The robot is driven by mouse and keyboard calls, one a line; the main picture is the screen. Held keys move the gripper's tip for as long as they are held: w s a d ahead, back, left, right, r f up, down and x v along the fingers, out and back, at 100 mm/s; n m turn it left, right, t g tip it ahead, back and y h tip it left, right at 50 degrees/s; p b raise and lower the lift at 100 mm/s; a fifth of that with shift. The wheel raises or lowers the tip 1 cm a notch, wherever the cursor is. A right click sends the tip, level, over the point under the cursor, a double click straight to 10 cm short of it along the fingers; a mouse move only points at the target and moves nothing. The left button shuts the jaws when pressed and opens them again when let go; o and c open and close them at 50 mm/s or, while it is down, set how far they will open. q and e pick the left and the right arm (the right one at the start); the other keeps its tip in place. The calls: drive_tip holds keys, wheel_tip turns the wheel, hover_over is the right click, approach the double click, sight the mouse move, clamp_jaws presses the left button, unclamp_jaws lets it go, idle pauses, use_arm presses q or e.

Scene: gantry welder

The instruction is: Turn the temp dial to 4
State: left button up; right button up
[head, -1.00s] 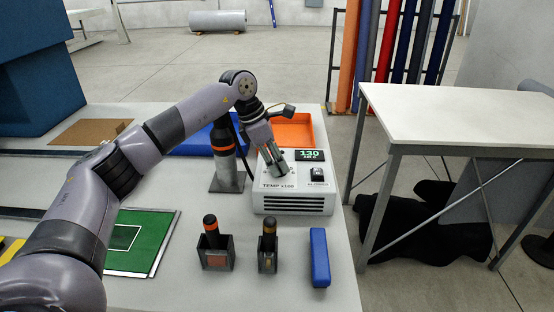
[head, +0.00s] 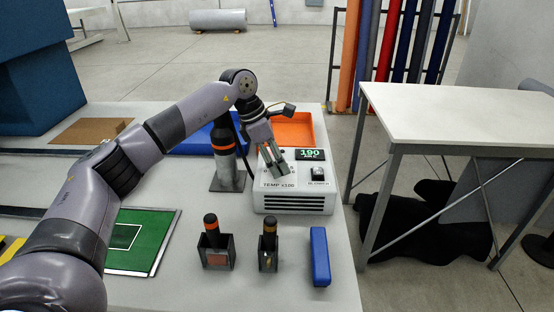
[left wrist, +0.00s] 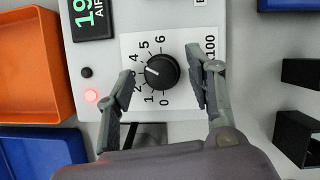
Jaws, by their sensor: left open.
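The temp dial (left wrist: 161,71) is a round black knob on a white scale plate numbered 0 to 6. Its white mark points left, about at the 3. It sits on the white station (head: 293,203) labelled TEMP x100; in the head view my gripper hides the dial. The station's display (head: 310,154) reads 190 in green. My left gripper (head: 278,165) is over the station's front panel. In the left wrist view, the open fingers (left wrist: 163,77) stand on either side of the dial, with visible gaps to it. My right gripper is not in view.
A red light (left wrist: 91,95) glows beside the dial. An orange tray (head: 296,128) is behind the station. A black stand (head: 228,182) is to its left. Two tools in holders (head: 217,256) and a blue bar (head: 319,257) are in front.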

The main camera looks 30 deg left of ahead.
use_arm(q)
drive_tip(key=v, duration=1.2)
